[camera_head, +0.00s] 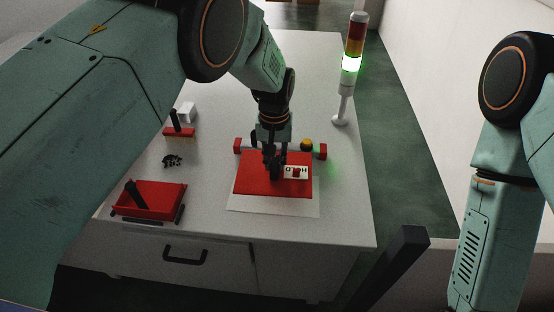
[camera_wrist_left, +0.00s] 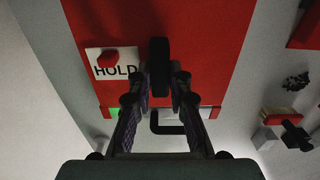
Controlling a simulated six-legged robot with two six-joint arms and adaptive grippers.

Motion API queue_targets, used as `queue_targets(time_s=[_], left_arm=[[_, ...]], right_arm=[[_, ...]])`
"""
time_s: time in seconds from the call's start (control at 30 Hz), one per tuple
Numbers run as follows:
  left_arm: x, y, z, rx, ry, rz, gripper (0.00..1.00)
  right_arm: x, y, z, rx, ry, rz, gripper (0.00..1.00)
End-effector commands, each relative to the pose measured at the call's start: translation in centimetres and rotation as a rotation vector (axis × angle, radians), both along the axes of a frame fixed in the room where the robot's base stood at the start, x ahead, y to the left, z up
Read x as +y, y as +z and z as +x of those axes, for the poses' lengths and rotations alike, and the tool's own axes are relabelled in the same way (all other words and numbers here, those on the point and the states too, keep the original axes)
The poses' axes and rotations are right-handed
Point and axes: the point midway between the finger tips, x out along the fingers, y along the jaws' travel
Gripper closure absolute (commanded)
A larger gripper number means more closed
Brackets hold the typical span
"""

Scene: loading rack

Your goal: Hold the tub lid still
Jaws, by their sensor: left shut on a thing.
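The tub lid (camera_head: 248,184) is a flat red panel lying over a pale sheet on the white table. It fills the middle of the left wrist view (camera_wrist_left: 205,35). A white label (camera_head: 303,172) reading HOLD lies on it, with a small red piece on the label. My left gripper (camera_head: 273,170) comes down from above onto the lid. In the left wrist view its fingers (camera_wrist_left: 160,80) are closed on the lid's upright black handle (camera_wrist_left: 159,55). The tub under the lid is hidden. My right gripper is out of view; only part of that arm shows at the right.
A signal tower (camera_head: 346,85) with its green light on stands at the back right. At left are a red brush (camera_head: 180,132), dark bits (camera_head: 172,160), a red dustpan (camera_head: 160,204) and a white block (camera_head: 187,112).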

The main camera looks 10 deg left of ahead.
Motion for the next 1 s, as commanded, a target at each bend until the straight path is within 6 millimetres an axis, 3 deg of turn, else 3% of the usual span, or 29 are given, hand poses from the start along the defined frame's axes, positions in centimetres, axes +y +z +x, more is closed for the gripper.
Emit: queue_targets(time_s=[0.37,1.0], left_arm=[[-0.1,-0.2,-0.1,0.0,0.0,0.0,1.0],[-0.2,-2.4,-0.1,0.0,-0.001,0.0,1.0]], right_arm=[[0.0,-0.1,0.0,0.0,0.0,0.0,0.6],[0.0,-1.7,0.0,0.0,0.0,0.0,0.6]])
